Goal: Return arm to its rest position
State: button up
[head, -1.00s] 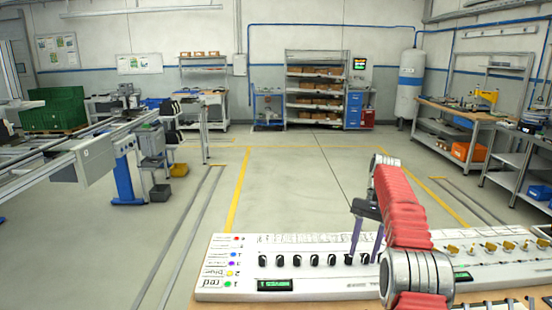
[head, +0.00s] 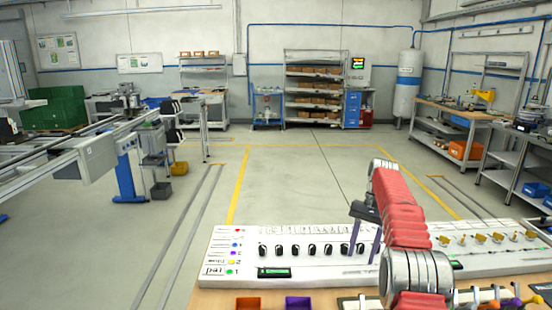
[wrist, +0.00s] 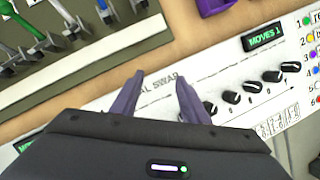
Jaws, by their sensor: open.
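My gripper (head: 367,240) is at the end of my red arm, above the white control panel (head: 335,267) in the head view. Its two purple fingers point down and stand apart, with nothing between them. In the wrist view my gripper (wrist: 158,88) is also open and empty over the panel (wrist: 222,78). The panel carries a row of black knobs (wrist: 248,92) and a green-lit display (wrist: 265,37). My arm hides part of the panel in the head view.
A red bin (head: 248,303) and a purple bin (head: 298,302) sit at the panel's near edge. Levers with coloured knobs (head: 515,303) stand at the lower right. A conveyor (head: 80,160) is at the left, a workbench (head: 470,115) at the right. The floor between is clear.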

jog(key=f, duration=0.4)
jog(key=shift+s+d, duration=0.1)
jog(key=shift+s, duration=0.1)
jog(key=shift+s+f+n, duration=0.35)
jog(key=shift+s+n, duration=0.05)
jog(key=shift+s+a+r, duration=0.1)
jog(key=shift+s+a, duration=0.1)
jog(key=shift+s, duration=0.1)
jog(key=s+a+r+n+t, duration=0.1)
jog(key=s+a+r+t, duration=0.2)
jog(key=s, duration=1)
jog(key=s+a+r+n+t+h, duration=0.1)
jog(key=s+a+r, duration=0.3)
jog(key=s, duration=0.8)
jog(key=s+a+r+n+t+h, duration=0.1)
jog(key=s+a+r+n+t, duration=0.2)
jog(key=s+r, duration=0.4)
jog(key=s+t, duration=0.1)
jog(key=s, duration=0.5)
jog(key=shift+s+a+t, duration=0.3)
jog(key=shift+a, duration=0.1)
